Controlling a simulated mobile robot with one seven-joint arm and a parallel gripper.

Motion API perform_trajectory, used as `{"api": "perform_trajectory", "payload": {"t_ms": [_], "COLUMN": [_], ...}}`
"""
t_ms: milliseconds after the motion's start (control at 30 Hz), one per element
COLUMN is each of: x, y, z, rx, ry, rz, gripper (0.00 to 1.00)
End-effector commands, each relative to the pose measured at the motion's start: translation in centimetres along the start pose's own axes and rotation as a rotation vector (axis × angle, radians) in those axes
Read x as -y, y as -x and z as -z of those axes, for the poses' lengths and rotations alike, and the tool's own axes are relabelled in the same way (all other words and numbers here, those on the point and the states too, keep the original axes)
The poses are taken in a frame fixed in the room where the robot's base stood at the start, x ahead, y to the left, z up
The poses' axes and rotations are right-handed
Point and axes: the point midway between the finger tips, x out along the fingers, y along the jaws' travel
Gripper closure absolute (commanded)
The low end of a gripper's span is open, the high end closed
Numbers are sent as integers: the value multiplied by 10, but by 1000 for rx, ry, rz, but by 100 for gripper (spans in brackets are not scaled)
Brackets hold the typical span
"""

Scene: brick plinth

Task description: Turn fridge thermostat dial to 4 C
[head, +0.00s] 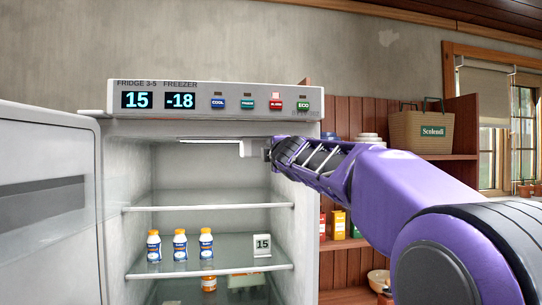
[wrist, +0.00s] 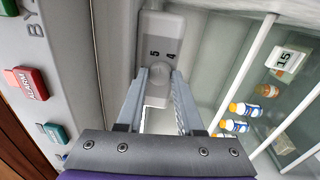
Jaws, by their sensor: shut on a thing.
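The pale thermostat dial (wrist: 161,52) shows the figures 5 and 4, turned sideways, in the wrist view. It is under the top of the open fridge. In the head view its pale housing (head: 250,147) is small and the figures cannot be read. My gripper (wrist: 166,76) reaches in from the right and is shut on the dial, one finger on each side; the fingers hide part of it. In the head view my gripper (head: 268,150) is at the housing. The fridge display (head: 137,100) reads 15 and the freezer display (head: 180,100) reads -18.
The fridge door (head: 45,200) stands open at left. Small bottles (head: 180,246) and a tag (head: 262,245) reading 15 stand on a lower shelf. The panel's red alarm button (head: 276,105) also shows close by in the wrist view (wrist: 30,84). The upper shelf (head: 207,207) is empty.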

Motion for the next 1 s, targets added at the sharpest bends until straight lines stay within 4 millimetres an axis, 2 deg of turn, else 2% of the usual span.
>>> {"api": "perform_trajectory", "payload": {"t_ms": [600,1000], "x": [1,-1], "y": [0,0], "z": [2,2], "rx": [36,50], "ry": [-549,-740], "rz": [-11,-12], "gripper": [100,100]}}
